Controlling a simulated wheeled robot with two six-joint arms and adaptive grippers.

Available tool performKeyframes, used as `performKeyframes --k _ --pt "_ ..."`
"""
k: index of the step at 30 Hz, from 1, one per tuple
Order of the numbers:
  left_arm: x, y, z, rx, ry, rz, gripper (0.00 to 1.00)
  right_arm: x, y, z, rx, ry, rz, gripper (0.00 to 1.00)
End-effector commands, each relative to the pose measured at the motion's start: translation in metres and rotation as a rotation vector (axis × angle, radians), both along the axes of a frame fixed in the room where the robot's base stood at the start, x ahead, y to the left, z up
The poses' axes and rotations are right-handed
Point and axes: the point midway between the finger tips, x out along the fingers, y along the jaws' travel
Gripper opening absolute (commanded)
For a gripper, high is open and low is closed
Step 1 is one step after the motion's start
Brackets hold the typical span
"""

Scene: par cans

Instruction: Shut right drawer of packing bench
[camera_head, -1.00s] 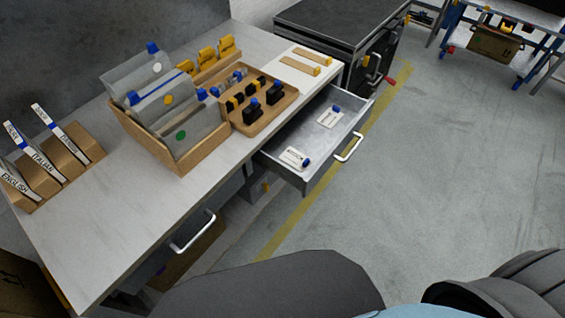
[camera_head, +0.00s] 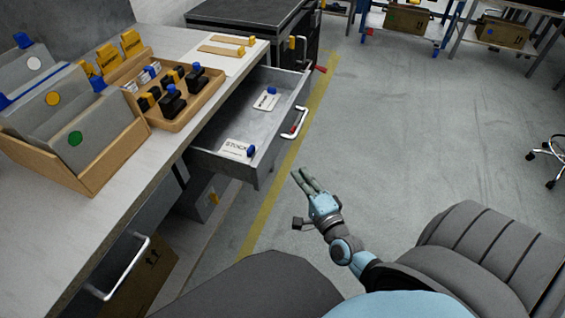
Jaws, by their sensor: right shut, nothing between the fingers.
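The right drawer (camera_head: 262,172) of the packing bench (camera_head: 118,222) is pulled well out. Two white cards with blue knobs, the near one (camera_head: 236,149) and the far one (camera_head: 265,101), lie inside it. Its pale bar handle (camera_head: 296,123) is on the front panel facing the floor. My right gripper (camera_head: 303,178) is shut and empty. In the picture it is just below the handle, with a gap of floor between them. I cannot tell its exact height. My left gripper is not in view.
The left drawer's handle (camera_head: 122,270) is at the lower left. A wooden file box (camera_head: 105,165) and a tray of stamps (camera_head: 185,113) stand on the bench. A dark cabinet (camera_head: 258,17) stands beyond the bench.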

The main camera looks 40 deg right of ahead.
Motion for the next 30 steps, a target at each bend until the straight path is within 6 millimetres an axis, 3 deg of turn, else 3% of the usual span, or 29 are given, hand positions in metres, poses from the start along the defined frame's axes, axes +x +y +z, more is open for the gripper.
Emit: performKeyframes --k 5,12,30 --pt "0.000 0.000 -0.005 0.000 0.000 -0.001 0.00 0.039 -0.007 -0.001 -0.001 -0.001 -0.001 0.00" --pt "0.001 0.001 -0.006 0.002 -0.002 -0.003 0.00 0.067 0.012 -0.001 -0.001 0.002 -0.001 0.00" --pt "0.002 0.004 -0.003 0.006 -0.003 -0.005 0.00 0.073 0.014 0.000 -0.001 0.003 -0.010 0.00"
